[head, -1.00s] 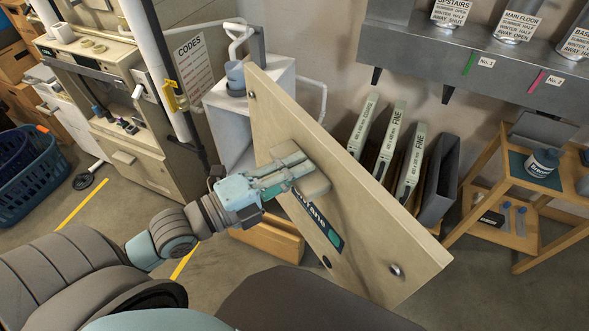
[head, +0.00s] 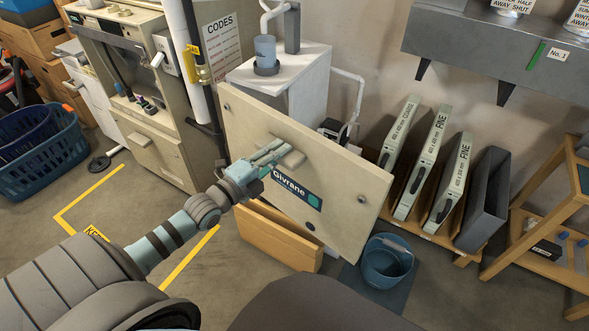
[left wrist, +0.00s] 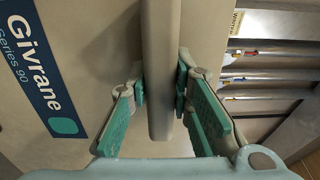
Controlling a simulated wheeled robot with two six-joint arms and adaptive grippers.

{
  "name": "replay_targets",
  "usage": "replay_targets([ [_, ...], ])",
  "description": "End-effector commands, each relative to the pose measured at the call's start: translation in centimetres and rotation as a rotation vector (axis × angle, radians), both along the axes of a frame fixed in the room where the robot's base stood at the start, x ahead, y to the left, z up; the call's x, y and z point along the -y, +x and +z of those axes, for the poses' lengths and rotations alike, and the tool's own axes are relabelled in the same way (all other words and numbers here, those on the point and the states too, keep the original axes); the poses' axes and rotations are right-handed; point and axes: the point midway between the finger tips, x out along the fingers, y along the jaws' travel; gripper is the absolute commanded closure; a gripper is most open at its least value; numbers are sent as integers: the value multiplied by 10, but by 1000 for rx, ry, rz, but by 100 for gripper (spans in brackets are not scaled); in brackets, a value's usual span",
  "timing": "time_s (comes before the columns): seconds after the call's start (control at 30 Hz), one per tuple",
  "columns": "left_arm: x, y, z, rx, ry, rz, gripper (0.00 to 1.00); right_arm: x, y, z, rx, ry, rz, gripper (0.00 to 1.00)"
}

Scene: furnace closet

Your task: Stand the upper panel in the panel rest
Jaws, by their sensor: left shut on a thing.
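The upper panel (head: 345,190) is a cream board with a blue Givrane label and dark corner fasteners. It hangs tilted in the middle of the head view. My left gripper (head: 272,160) is shut on the raised handle on its face. In the left wrist view the handle (left wrist: 163,90) stands between the two teal finger pads of the left gripper (left wrist: 163,100). A low wooden stand (head: 265,235), which looks like the panel rest, is on the floor below and behind the panel. The panel hides part of it, and I cannot tell whether they touch. My right gripper is out of view.
A blue bucket (head: 388,262) stands on a dark mat right of the wooden stand. Several filters (head: 425,165) stand in a rack by the wall. A wooden shelf (head: 540,215) is at the right, a blue basket (head: 40,155) at the left. Yellow-marked floor is open at left.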

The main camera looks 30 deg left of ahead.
Motion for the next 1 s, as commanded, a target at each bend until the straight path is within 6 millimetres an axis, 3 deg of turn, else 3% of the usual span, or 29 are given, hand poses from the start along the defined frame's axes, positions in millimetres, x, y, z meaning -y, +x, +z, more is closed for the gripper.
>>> replay_targets([
  [0.03,-12,7,-27,7,-9,26,100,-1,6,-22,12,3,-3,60],
  [0.1,-28,15,-48,10,-10,60,100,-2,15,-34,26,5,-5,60],
  [0.33,-68,30,-95,16,-14,140,100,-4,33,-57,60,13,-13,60],
  [0.53,-81,34,-108,20,-17,169,100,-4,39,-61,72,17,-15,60],
  [1.0,-81,33,-105,22,-17,170,100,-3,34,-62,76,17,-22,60],
])
